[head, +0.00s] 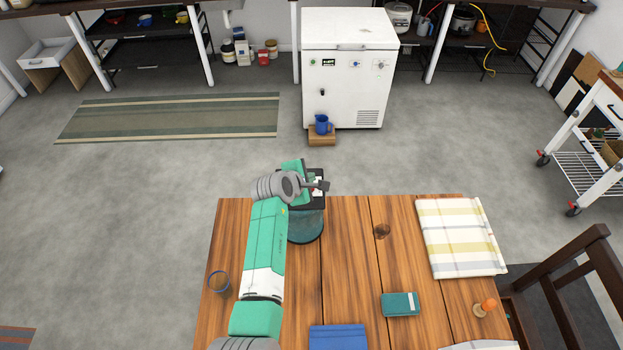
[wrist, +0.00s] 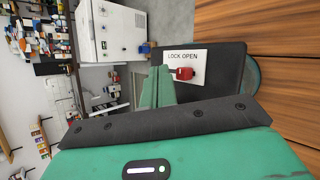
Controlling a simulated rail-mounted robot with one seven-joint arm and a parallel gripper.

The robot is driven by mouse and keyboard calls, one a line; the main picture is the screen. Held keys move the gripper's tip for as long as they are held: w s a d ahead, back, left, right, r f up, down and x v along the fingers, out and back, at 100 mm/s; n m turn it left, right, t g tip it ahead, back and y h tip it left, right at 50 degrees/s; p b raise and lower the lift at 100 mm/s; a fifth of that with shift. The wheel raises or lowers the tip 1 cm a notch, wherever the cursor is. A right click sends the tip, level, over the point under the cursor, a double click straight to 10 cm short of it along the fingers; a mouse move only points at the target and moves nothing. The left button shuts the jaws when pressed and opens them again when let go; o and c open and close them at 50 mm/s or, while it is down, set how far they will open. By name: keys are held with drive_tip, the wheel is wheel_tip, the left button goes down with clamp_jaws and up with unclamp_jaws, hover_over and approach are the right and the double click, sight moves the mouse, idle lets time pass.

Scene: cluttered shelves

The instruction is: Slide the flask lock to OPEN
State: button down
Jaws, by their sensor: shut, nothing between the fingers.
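The flask (head: 306,228) has a teal see-through body and a black lid, and stands on the wooden table's far edge. The black lid (wrist: 228,75) carries a white plate (wrist: 200,56) marked LOCK OPEN in the wrist view. A red lock slider (wrist: 184,73) sits on the plate, below the lettering and nearer the word OPEN. My gripper (head: 320,185) is over the lid, and its fingers are together and empty. In the wrist view the green fingers (wrist: 160,75) end just left of the slider. I cannot tell whether they touch it.
The wooden table (head: 345,270) holds a glass (head: 219,282), a teal box (head: 401,304), a blue book (head: 339,337), a striped cloth (head: 458,238) and an orange-topped object (head: 488,305). A white freezer (head: 345,75) stands beyond. The floor between is mostly clear.

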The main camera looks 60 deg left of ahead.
drive_tip(key=r+p, duration=0.4)
drive_tip(key=r, duration=0.1)
drive_tip(key=shift+s+a+r+p, duration=0.2)
drive_tip(key=shift+s+p, duration=0.15)
drive_tip(key=shift+p, duration=0.05)
